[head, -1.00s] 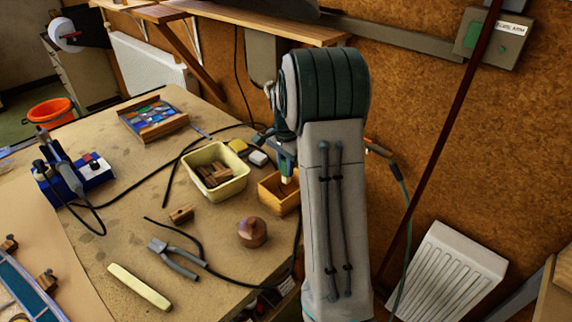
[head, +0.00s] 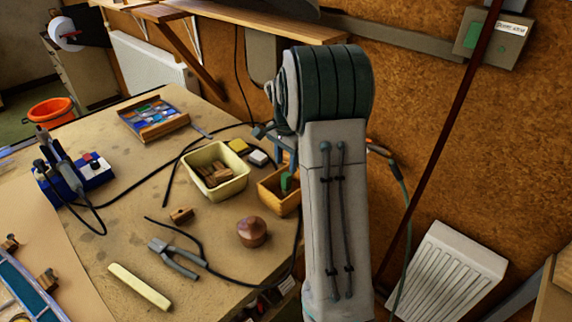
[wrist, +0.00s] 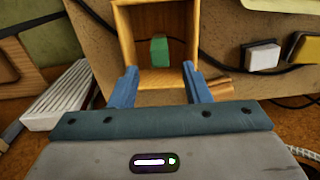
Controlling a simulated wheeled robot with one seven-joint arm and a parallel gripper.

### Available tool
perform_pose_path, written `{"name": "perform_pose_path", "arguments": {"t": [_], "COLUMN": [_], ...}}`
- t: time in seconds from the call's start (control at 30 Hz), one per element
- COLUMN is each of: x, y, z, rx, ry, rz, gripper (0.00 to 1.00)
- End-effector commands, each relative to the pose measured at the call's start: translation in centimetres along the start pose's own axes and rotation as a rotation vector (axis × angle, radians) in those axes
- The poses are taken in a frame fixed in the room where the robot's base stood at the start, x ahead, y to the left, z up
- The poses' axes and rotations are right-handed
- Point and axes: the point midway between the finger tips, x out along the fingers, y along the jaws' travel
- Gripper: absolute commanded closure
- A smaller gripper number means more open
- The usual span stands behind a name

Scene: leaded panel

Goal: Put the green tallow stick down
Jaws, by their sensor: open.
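The green tallow stick (wrist: 159,51) is inside a small open wooden box in the wrist view, apart from my fingers. It also shows in the head view (head: 287,182) as a short green piece at the box's opening, partly hidden by the box wall; I cannot tell whether it stands or leans. The wooden box (head: 275,197) stands on the bench, its right side hidden by my arm. Its wooden rim also shows in the wrist view (wrist: 122,40). My gripper (wrist: 160,83) is open and empty, its blue fingers spread at the box's near side.
A cream tub (head: 237,189) of wood pieces stands left of the box, with a yellow block (head: 237,146) and a white block (head: 257,158) behind. A brown round knob (head: 252,232), pliers (head: 175,258) and a pale stick (head: 139,287) lie in front. Dark cables cross the bench.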

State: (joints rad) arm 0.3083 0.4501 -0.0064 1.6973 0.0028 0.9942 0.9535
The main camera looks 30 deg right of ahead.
Motion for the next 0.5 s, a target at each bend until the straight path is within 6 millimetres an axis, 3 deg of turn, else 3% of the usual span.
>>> {"name": "perform_pose_path", "arguments": {"t": [0.3, 0.5], "x": [-7.1, -9.8], "y": [-0.1, 0.0], "z": [0.0, 0.0], "rx": [0.000, 0.000], "ry": [0.002, 0.001], "rz": [-0.005, -0.002], "gripper": [0.57, 0.57]}}
